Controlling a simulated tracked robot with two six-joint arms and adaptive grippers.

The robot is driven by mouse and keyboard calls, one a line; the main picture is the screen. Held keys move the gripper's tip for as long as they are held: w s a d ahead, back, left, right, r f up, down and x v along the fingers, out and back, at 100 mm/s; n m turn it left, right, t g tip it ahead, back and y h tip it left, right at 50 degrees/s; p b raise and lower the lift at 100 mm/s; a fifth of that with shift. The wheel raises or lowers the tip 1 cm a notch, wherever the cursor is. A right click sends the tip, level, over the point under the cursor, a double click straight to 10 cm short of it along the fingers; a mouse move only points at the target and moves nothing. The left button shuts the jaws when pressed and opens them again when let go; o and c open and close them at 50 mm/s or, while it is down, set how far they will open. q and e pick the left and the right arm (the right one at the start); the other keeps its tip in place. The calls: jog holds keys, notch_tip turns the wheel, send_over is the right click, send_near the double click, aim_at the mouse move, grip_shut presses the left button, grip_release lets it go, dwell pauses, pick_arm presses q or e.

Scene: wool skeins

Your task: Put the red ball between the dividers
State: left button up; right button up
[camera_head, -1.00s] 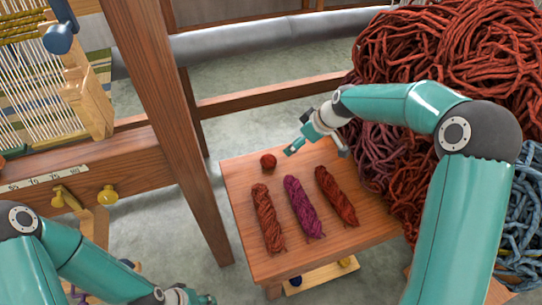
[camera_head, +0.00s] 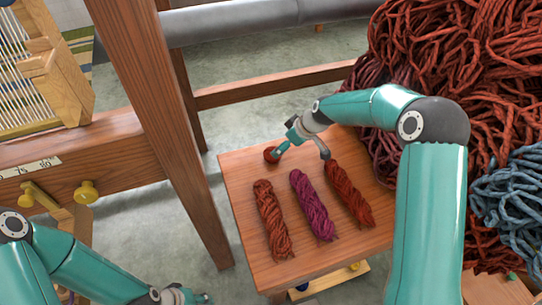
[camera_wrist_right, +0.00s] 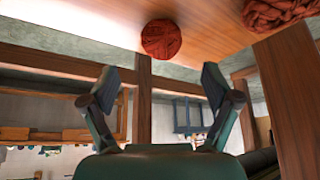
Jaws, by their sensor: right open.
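A small dark red ball (camera_head: 270,154) lies at the far left corner of the wooden stool top (camera_head: 235,185). Three twisted skeins lie side by side nearer me: rust (camera_head: 271,218), purple (camera_head: 313,205) and dark red (camera_head: 348,192). Nothing else that looks like dividers shows. My right gripper (camera_head: 301,151) is open beside the ball, one finger close to its right side; I cannot tell if they touch. In the right wrist view the ball (camera_wrist_right: 161,39) sits beyond the open fingertips (camera_wrist_right: 165,80), with nothing between them. My left gripper (camera_head: 186,297) is low at the left, its jaws unclear.
A heap of rust-red wool (camera_head: 455,75) rises right of the stool, with blue wool (camera_head: 510,195) beside it. A wooden loom post (camera_head: 165,130) stands to the left. The stool's far left edge is close behind the ball.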

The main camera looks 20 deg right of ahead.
jog(key=x, duration=0.8)
jog(key=shift+f+b, duration=0.4)
jog(key=shift+f, duration=0.05)
jog(key=shift+a, duration=0.1)
jog(key=shift+r, duration=0.15)
jog(key=c, duration=1.3)
